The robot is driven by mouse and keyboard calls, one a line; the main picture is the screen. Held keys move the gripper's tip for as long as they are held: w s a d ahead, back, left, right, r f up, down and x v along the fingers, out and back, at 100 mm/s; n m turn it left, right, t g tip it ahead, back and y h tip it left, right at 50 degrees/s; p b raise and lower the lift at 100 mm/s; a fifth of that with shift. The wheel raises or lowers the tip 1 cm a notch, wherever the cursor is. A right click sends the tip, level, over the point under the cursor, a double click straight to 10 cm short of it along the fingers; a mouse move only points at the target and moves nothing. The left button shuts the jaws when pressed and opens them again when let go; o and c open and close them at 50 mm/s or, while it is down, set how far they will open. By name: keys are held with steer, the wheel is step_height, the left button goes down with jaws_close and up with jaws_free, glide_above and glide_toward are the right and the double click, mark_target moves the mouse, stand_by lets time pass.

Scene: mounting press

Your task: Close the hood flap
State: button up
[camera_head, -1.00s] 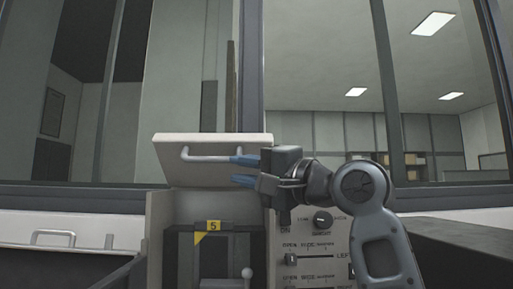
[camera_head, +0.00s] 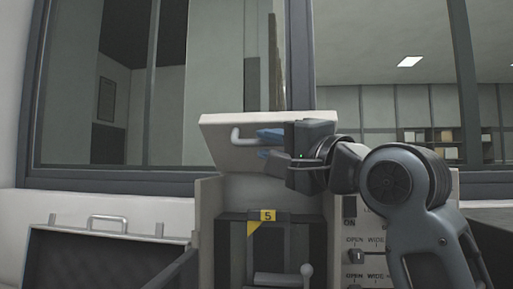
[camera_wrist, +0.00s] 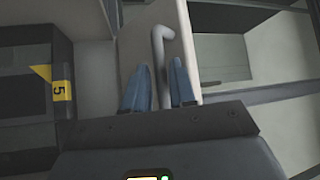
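The hood flap (camera_head: 222,155) is a pale panel standing raised and tilted above the press housing in the head view. Its light bar handle (camera_head: 237,137) is on its front face. My gripper (camera_head: 262,144) is at the handle from the right, its blue fingers over the handle's right part. In the wrist view the handle (camera_wrist: 159,50) runs between the two blue fingers (camera_wrist: 160,66), with a gap visible on each side. The fingers are open around it. The right end of the handle is hidden by my gripper in the head view.
A switch panel (camera_head: 366,245) is at the right, partly behind my arm. An open case (camera_head: 100,255) stands at the left. Windows are behind.

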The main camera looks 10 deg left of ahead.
steer(key=shift+w+a+r, duration=0.15)
steer(key=shift+w+a, duration=0.15)
jaws_close()
stand_by(0.4)
